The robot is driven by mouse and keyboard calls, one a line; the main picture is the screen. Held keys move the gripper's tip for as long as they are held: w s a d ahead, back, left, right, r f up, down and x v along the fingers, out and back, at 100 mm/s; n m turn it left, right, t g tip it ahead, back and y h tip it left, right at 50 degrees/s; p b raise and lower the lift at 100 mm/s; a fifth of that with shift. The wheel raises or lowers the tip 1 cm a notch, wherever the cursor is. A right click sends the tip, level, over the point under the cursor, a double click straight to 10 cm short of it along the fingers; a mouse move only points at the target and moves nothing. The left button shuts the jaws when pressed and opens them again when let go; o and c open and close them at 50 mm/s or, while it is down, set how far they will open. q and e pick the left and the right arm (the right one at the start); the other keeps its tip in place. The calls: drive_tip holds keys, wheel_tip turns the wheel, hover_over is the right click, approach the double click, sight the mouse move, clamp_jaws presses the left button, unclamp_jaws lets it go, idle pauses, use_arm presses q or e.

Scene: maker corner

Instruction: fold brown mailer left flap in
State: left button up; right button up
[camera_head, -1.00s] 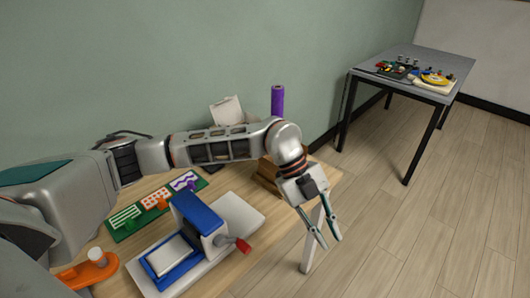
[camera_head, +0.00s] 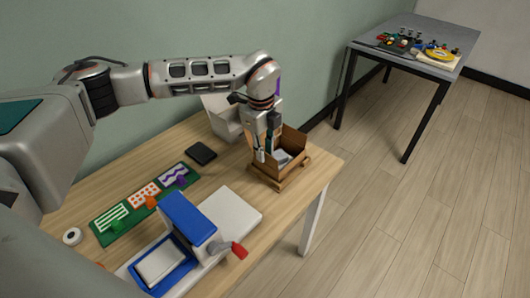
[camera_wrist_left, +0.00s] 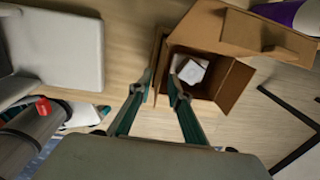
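The brown mailer (camera_head: 268,182) is an open cardboard box near the table's right end, with a white item (camera_head: 283,157) inside. In the left wrist view the mailer (camera_wrist_left: 238,88) has flaps standing out around its opening; the wide one is at the top right, and the narrow left flap (camera_wrist_left: 160,57) stands up at the left edge. My left gripper (camera_head: 265,156) points down at the mailer's left side. In the wrist view its fingers (camera_wrist_left: 160,80) are apart, one on each side of the left flap; contact is unclear. My right gripper is not in view.
A blue and white press (camera_head: 185,222) with a red handle stands at the front. A green board (camera_head: 112,222) and a black item (camera_head: 201,153) lie left of the mailer. A white bin (camera_head: 222,120) and purple roll (camera_head: 278,86) stand behind. A grey table (camera_head: 440,66) is farther off.

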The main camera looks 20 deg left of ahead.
use_arm(q)
drive_tip(key=shift+f, duration=0.75)
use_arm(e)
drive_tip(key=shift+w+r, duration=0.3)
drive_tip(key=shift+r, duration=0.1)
use_arm(q)
clamp_jaws()
